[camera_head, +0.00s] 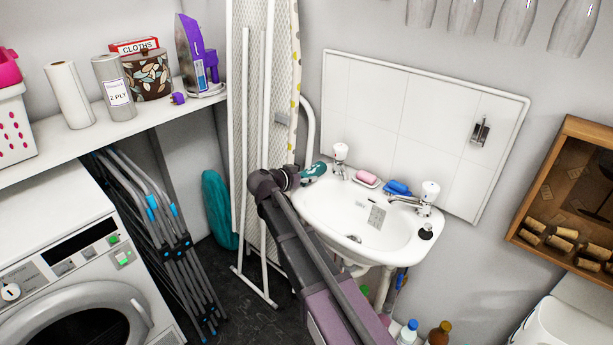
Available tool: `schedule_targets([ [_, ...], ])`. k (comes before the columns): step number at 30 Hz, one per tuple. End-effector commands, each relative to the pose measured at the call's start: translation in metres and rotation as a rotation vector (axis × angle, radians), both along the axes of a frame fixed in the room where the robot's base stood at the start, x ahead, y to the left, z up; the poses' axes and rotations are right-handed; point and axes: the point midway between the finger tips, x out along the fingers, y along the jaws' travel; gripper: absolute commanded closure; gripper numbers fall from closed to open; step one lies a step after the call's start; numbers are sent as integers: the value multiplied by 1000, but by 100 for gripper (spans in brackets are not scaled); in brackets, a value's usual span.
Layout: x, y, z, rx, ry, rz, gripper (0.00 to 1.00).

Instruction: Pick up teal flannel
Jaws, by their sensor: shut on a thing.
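The teal flannel (317,168) shows as a small teal patch at the left back rim of the white sink (313,208), close to the left tap (340,160). My gripper (302,175) is at the left end of the sink and is shut on the flannel. The fingers are small and partly hidden by my arm, which reaches up from the bottom of the view. I cannot tell whether the flannel still touches the sink rim.
A pink soap (367,177) and a blue item (397,187) lie on the sink's back rim, beside the right tap (430,191). An ironing board (248,110) stands just left of my gripper. Bottles (438,333) stand below the sink.

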Motion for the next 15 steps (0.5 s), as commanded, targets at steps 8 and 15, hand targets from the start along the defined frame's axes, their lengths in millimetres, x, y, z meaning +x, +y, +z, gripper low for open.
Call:
schedule_targets([
  [8, 0, 0, 10, 0, 0, 0, 85],
  [15, 0, 0, 30, 0, 0, 0, 85],
])
